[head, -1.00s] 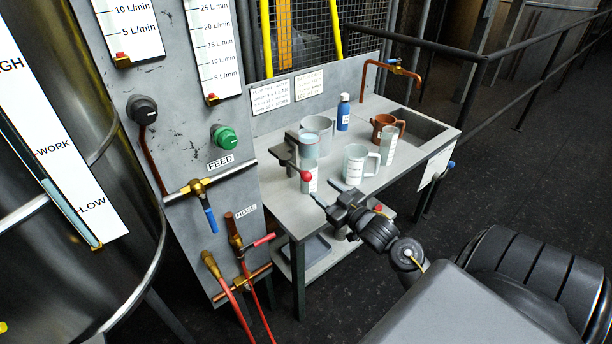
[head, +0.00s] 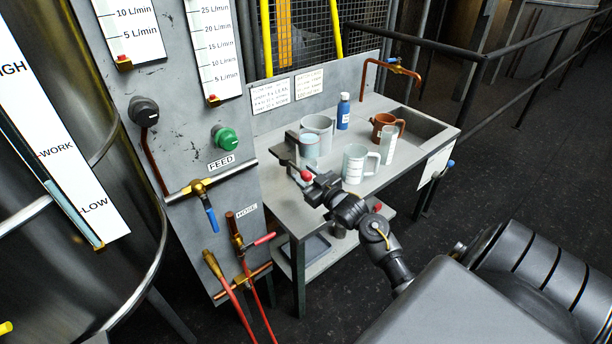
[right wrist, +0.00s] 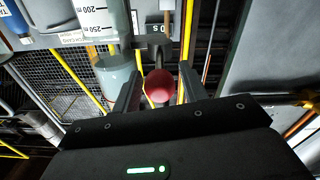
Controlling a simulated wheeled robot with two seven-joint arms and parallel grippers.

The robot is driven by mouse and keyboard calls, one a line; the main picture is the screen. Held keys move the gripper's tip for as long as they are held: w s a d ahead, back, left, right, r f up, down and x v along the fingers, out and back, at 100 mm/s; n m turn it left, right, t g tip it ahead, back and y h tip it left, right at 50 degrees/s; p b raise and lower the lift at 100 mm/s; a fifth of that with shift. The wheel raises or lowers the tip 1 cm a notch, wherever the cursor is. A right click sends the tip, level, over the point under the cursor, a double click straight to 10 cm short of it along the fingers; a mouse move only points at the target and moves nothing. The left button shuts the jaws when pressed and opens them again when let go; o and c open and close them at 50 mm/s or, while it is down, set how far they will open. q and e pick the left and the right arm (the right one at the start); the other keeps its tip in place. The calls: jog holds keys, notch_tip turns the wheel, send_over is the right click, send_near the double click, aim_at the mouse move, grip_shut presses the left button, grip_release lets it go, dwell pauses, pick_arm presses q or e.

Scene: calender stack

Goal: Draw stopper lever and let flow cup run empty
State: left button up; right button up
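The flow cup (head: 309,148), a pale translucent cup with bluish contents, sits at a dark grey stand (head: 287,152) on the bench. The stopper lever's red knob (head: 306,175) sticks out in front of it. My right gripper (head: 311,184) is at the knob, partly covering it and hiding the beaker below the cup. In the right wrist view the red knob (right wrist: 158,86) lies between the two open fingers, with gaps at its sides. That view appears inverted; the graduated beaker (right wrist: 102,20) and the translucent cup (right wrist: 115,74) show left of the knob. My left gripper is out of view.
A sink (head: 422,132) is at the right; a valve panel (head: 180,95) stands at the left.

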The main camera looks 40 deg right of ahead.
grip_shut()
